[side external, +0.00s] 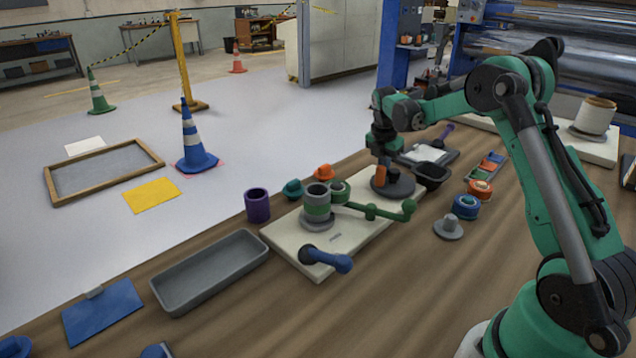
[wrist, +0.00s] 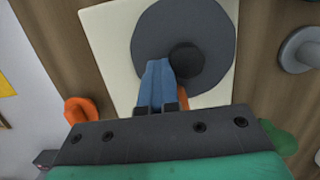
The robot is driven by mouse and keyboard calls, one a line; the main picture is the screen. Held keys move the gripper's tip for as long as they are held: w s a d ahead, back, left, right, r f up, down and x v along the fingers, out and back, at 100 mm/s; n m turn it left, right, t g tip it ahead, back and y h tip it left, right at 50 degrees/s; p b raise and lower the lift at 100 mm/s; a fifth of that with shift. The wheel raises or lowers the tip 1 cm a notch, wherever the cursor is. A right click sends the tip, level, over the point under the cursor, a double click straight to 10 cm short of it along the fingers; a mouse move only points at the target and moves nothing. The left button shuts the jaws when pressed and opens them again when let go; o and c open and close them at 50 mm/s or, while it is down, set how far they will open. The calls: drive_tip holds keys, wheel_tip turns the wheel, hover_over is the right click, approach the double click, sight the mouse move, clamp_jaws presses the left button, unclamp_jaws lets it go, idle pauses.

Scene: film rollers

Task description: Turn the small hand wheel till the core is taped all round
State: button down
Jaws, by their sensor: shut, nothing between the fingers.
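A grey core (side external: 317,194) stands upright on a round base on the cream board (side external: 345,237). A green band shows round its middle on the near side; its far side is hidden. A green tape roll (side external: 339,192) is beside it, with a green arm (side external: 372,211) ending in a ball. A dark grey disc (side external: 402,188), apparently the hand wheel, lies flat at the board's far end; it also shows in the wrist view (wrist: 215,30) with a dark knob (wrist: 187,58). My gripper (side external: 381,180) is over this disc, its blue fingers (wrist: 156,66) together and empty, left of the knob. Contact is unclear.
A blue crank (side external: 327,259) sits at the board's near end. A purple cup (side external: 258,205) and a grey tray (side external: 210,272) stand left of the board. A black bowl (side external: 432,175), a blue roll (side external: 466,206) and a grey flanged piece (side external: 448,228) are right.

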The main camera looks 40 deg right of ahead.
drive_tip(key=c, duration=1.5)
unclamp_jaws()
drive_tip(key=shift+s+d, duration=0.25)
drive_tip(key=shift+o, duration=1.3)
wheel_tip(320, 180, up, 2)
drive_tip(key=shift+r, duration=0.15)
drive_tip(key=o, duration=1.2)
drive_tip(key=shift+r, duration=0.7)
drive_tip(key=shift+o, duration=0.2)
wheel_tip(320, 180, up, 3)
drive_tip(key=shift+w+r, duration=0.1)
drive_tip(key=shift+r, duration=0.05)
